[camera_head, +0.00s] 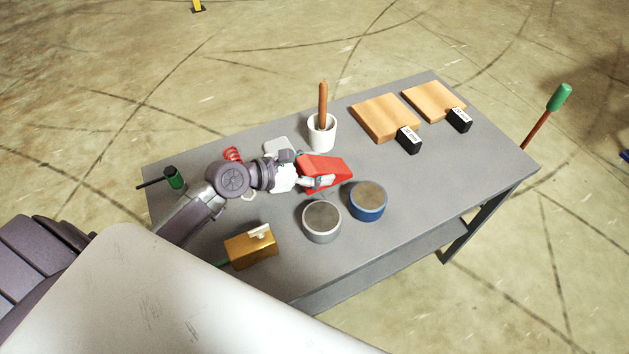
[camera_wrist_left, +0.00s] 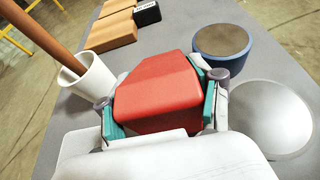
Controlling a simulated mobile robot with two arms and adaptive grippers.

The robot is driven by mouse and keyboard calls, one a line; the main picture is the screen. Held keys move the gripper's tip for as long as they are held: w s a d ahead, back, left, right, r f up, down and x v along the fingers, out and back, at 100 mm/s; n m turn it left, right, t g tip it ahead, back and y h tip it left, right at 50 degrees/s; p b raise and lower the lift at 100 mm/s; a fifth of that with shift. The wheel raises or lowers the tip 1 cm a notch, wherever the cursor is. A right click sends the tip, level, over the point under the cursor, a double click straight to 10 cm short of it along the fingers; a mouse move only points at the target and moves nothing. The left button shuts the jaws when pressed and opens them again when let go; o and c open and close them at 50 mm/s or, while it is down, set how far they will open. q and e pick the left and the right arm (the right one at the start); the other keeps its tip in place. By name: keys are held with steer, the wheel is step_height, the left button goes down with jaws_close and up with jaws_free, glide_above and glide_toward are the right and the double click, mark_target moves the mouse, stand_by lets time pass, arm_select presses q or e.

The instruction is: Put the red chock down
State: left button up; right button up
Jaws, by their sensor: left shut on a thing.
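The red chock (camera_head: 330,168) is a wedge-like block near the middle of the grey table (camera_head: 448,180). My left gripper (camera_head: 316,180) is shut on it, reaching in from the left. In the left wrist view the chock (camera_wrist_left: 160,92) sits between the two teal-padded fingers of my gripper (camera_wrist_left: 163,112). I cannot tell whether its underside touches the table. My right gripper is not in view.
A white cup (camera_head: 322,135) with a brown handle stands behind the chock. A blue-sided round tin (camera_head: 368,202) and a grey one (camera_head: 322,222) stand in front. Wooden boards (camera_head: 385,118) with black blocks (camera_head: 409,141) lie back right. A brass-coloured box (camera_head: 250,248) is front left. The right end is clear.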

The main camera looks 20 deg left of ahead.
arm_select(q)
steer(key=shift+w+a+f, duration=0.1)
steer(key=shift+a+f, duration=0.15)
steer(key=shift+a, duration=0.2)
steer(key=shift+f, duration=0.4)
step_height(320, 180, down, 2)
steer(key=shift+f+b, duration=0.25)
steer(key=shift+b, duration=0.5)
steer(key=shift+f, duration=0.3)
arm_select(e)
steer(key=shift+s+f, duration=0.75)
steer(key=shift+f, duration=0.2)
arm_select(q)
steer(key=o, duration=1.1)
steer(key=shift+f, duration=0.1)
steer(key=shift+o, duration=1.3)
